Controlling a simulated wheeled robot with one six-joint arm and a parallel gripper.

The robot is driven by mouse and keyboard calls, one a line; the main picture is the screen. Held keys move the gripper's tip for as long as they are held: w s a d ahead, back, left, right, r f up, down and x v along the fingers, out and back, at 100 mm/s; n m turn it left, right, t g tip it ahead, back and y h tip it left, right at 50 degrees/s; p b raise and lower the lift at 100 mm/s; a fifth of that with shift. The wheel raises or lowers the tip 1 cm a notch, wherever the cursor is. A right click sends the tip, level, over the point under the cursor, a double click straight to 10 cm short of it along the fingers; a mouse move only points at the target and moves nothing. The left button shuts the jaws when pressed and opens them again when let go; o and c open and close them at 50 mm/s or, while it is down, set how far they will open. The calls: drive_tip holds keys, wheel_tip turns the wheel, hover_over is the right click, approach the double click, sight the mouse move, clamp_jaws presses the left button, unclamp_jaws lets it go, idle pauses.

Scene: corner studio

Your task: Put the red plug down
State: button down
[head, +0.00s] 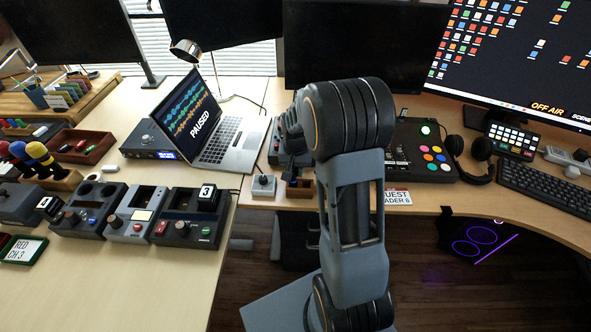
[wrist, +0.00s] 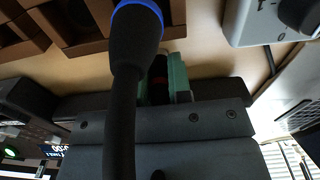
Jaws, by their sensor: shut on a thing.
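My gripper (wrist: 161,72) shows in the wrist view with green finger pads, shut on a small dark piece with a red band, the red plug (wrist: 159,80). Most of the plug is hidden between the fingers. A black stalk with a blue ring (wrist: 137,50) crosses in front of the gripper and covers part of it. Brown wooden compartments (wrist: 72,25) lie beyond the fingertips; I cannot tell whether the plug touches anything. In the head view my gripper is dark and largely hidden by my arm, near the small brown wooden holder (head: 298,188).
A small grey box with a knob (head: 264,186) stands left of the holder. The laptop (head: 214,127) is further left, the button mixer (head: 422,152) right. A card (head: 397,197) lies at the desk edge. Several devices crowd the left table (head: 150,285); its front is clear.

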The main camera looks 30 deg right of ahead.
drive_tip(key=shift+f+b, duration=0.4)
drive_tip(key=shift+f, duration=0.15)
drive_tip(key=c, duration=1.1)
unclamp_jaws()
drive_tip(key=shift+o, duration=0.2)
drive_tip(key=shift+r, duration=0.15)
wheel_tip(320, 180, up, 12)
drive_tip(key=shift+r+p, duration=0.2)
drive_tip(key=shift+p, duration=0.95)
drive_tip(key=s+a+r+n+t, duration=0.1)
drive_tip(key=s+a+n, duration=0.2)
drive_tip(key=s, duration=0.5)
drive_tip(key=s+a+r+n+t, duration=0.1)
drive_tip(key=s+a+n+t, duration=0.1)
drive_tip(key=s+a, duration=0.4)
drive_tip(key=shift+s+a+r+n, duration=0.2)
drive_tip(key=shift+s+r+n, duration=0.2)
drive_tip(key=shift+s, duration=0.55)
